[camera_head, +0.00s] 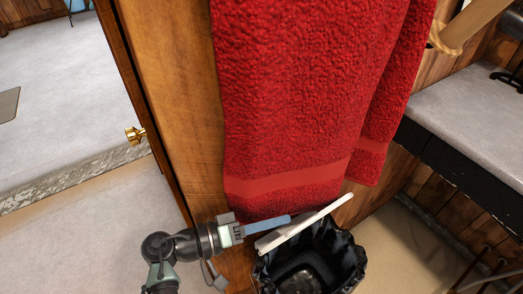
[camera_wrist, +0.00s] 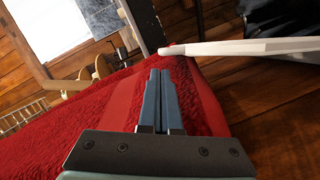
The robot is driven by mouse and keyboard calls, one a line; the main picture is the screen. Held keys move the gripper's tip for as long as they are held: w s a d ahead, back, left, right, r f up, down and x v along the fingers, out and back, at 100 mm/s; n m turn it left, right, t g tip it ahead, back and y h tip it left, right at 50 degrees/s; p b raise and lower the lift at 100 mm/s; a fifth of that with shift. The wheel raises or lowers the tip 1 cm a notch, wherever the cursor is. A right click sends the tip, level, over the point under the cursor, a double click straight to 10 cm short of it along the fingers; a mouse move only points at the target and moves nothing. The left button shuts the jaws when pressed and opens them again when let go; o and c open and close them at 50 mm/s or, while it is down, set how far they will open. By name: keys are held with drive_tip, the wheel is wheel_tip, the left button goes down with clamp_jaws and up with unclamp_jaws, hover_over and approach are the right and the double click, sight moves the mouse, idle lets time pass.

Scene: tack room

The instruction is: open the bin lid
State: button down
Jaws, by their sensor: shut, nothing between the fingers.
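The bin (camera_head: 350,262) stands at the bottom of the head view, with a black liner around its open mouth. Its white lid (camera_head: 303,223) is raised and tilted, seen nearly edge-on, at the bin's far side. The lid also shows as a pale strip at upper right in the wrist view (camera_wrist: 245,47), with black liner (camera_wrist: 270,10) beyond it. My gripper (camera_head: 288,219) has its blue fingers shut together and empty, close to the lid's left side. In the wrist view the fingertips (camera_wrist: 160,73) are below and left of the lid; I cannot tell if they touch it.
A large red towel (camera_head: 300,90) hangs just behind the gripper and bin, and fills much of the wrist view. A wooden door with a brass knob (camera_head: 134,134) is at left. A grey-topped bench (camera_head: 470,120) stands at right. Floor is clear at lower left.

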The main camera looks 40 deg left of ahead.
sight(306, 225)
drive_tip(key=shift+x, duration=2.1)
drive_tip(key=d, duration=0.1)
drive_tip(key=d+m, duration=0.1)
drive_tip(key=s+d+f, duration=0.1)
drive_tip(key=shift+s+d+m+b, duration=0.1)
drive_tip(key=shift+m+b, duration=0.2)
drive_tip(key=shift+b, duration=0.05)
